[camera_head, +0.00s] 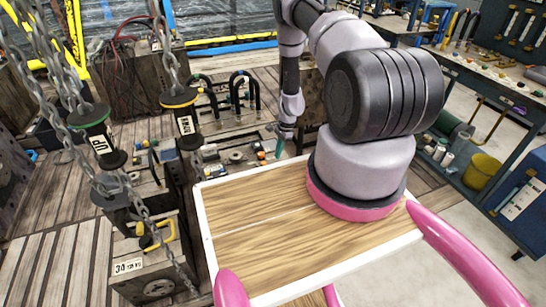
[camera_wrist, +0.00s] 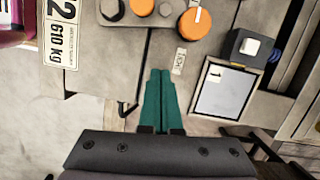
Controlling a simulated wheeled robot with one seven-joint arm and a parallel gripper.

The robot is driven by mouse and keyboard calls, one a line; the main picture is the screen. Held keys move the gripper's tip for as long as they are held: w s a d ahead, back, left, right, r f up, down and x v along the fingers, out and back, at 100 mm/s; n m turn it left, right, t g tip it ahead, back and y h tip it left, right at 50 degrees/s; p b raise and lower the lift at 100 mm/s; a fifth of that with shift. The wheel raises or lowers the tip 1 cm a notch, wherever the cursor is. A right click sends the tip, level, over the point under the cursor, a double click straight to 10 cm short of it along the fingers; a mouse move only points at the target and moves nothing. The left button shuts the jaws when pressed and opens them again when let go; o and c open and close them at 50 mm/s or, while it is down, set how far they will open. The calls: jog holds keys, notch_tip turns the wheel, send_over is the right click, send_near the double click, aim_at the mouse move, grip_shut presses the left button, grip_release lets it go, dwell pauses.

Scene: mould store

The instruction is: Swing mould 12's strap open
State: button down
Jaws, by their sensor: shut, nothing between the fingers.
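In the wrist view a grey metal block carries a plate (camera_wrist: 62,35) reading "2" and "610 kg", its left part cut off, so I cannot confirm the full number 12. My gripper (camera_wrist: 159,73), with teal fingers, is shut and empty over the grey surface, right of that plate and below the round orange knobs (camera_wrist: 195,24). A small lettered tag (camera_wrist: 179,62) lies just right of the fingertips. In the head view my gripper (camera_head: 279,148) points down beyond the wooden top. I cannot clearly make out the strap; a thin dark hooked piece (camera_wrist: 128,108) shows left of my fingers.
A framed pale panel (camera_wrist: 216,88) marked "1" and a dark box with a white button (camera_wrist: 250,47) stand right of my fingers. In the head view, chains with "UP" (camera_head: 102,144) and "KNOCK"-like (camera_head: 185,125) pendants hang at left. Block 34 (camera_head: 150,272) stands front left.

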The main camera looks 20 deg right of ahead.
jog(key=v, duration=0.8)
jog(key=shift+r, duration=0.45)
jog(key=shift+a, duration=0.1)
jog(key=shift+s+d+n, duration=0.25)
jog(key=shift+s+n, duration=0.05)
jog(key=x, duration=0.9)
jog(key=shift+s+f, duration=0.15)
jog(key=shift+f, duration=0.1)
jog(key=a, duration=0.3)
jog(key=shift+s+a+f, duration=0.15)
jog(key=shift+s+f, duration=0.1)
jog(key=shift+s, duration=0.05)
jog(key=shift+a, duration=0.4)
